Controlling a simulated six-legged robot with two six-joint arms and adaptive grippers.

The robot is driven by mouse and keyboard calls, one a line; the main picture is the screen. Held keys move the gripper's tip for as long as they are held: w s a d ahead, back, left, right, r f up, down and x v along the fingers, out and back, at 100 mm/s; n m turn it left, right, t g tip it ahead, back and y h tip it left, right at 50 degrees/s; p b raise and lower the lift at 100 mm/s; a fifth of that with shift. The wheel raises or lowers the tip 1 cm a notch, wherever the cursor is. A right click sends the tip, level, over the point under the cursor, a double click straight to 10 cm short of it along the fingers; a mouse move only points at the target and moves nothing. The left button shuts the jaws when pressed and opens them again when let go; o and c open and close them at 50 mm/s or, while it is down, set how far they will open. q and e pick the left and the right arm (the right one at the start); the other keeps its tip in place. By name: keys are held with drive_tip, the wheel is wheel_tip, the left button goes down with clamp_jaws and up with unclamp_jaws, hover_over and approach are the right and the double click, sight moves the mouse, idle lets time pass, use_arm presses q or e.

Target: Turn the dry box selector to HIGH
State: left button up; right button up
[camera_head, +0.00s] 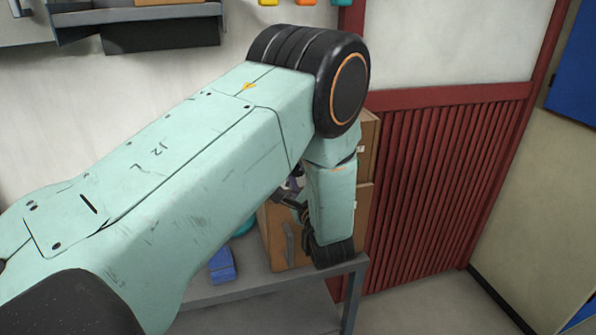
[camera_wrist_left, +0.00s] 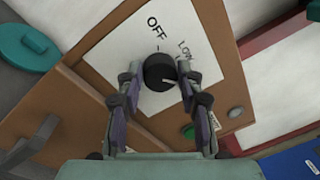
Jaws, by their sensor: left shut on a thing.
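The dry box is a brown cabinet (camera_head: 285,240) on a grey bench, largely hidden behind my left arm in the head view. In the left wrist view its white panel (camera_wrist_left: 215,40) carries the words OFF and LOW; HIGH cannot be seen. The selector (camera_wrist_left: 158,68) is a round black knob with a pale pointer line, which seems to point to the right, below LOW. My left gripper (camera_wrist_left: 160,80) has a finger on each side of the knob and is shut on it. In the head view the gripper is mostly hidden behind my arm. My right gripper is not in view.
A green button (camera_wrist_left: 189,132) and a grey round knob (camera_wrist_left: 235,112) sit beside the panel. A blue object (camera_head: 222,266) lies on the bench (camera_head: 250,287) left of the cabinet. A teal round thing (camera_wrist_left: 25,46) is at the wrist view's left. A red slatted wall (camera_head: 435,180) stands right.

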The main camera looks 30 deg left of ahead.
use_arm(q)
drive_tip(key=shift+r+m, duration=0.1)
drive_tip(key=shift+m, duration=0.8)
drive_tip(key=o, duration=1.2)
drive_tip(key=shift+w, duration=0.1)
drive_tip(key=shift+c, duration=0.2)
drive_tip(key=v, duration=0.7)
drive_tip(key=shift+s+d, duration=0.15)
drive_tip(key=shift+s, duration=0.1)
